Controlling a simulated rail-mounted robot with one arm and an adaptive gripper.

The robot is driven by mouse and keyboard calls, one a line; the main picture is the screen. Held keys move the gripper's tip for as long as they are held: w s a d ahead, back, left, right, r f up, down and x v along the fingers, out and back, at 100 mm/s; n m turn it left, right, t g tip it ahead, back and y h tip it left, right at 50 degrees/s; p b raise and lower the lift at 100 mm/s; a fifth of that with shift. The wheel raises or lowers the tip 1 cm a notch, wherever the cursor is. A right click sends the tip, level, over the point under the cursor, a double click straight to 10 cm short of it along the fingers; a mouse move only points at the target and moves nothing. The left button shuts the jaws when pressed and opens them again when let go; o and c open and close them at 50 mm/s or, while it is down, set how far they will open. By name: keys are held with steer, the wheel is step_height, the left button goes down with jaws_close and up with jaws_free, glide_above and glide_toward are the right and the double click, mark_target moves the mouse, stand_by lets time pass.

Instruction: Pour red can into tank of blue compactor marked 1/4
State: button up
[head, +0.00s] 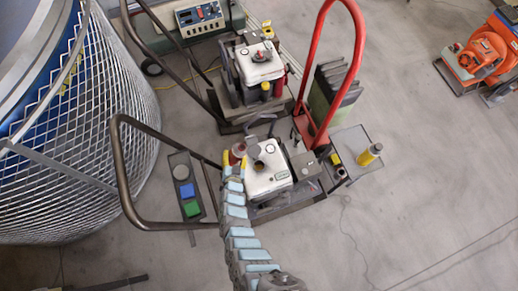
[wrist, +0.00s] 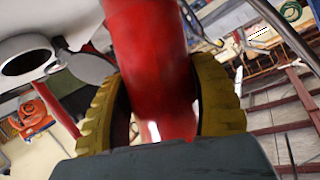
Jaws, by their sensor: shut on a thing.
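My gripper (head: 235,161) has yellow fingers shut on the red can (head: 238,151). In the wrist view the red can (wrist: 150,65) stands between both yellow fingers (wrist: 160,105). The can is beside the white tank (head: 266,168) of the near machine, at its left edge. The tank has a dark round opening (head: 258,166), right of the can. In the wrist view the open filler (wrist: 28,62) is left of the can, with a grey flap (wrist: 92,67) beside it. I cannot read a 1/4 mark or see blue on this machine. The can's exact tilt is unclear.
A second machine with a white tank (head: 259,62) stands behind. A red handle (head: 320,20) rises at the right. A yellow can (head: 369,154) is on a side tray. A mesh cage (head: 90,140) fills the left. An orange machine (head: 482,58) is far right. Open floor lies lower right.

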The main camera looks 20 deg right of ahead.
steer(key=shift+d, duration=0.1)
steer(key=shift+d+n+p, duration=0.15)
steer(key=shift+n+p, duration=0.15)
steer(key=shift+s+d+f+n+g+h, duration=0.2)
steer(key=shift+s+n+g+h, duration=0.1)
steer(key=shift+n+h, duration=0.1)
steer(key=shift+d, duration=0.2)
steer(key=shift+s+f+n+g+h, duration=0.1)
steer(key=shift+f+n+g+h, duration=0.05)
steer(key=shift+n+g+h, duration=0.2)
steer(key=shift+d, duration=0.15)
stand_by(0.4)
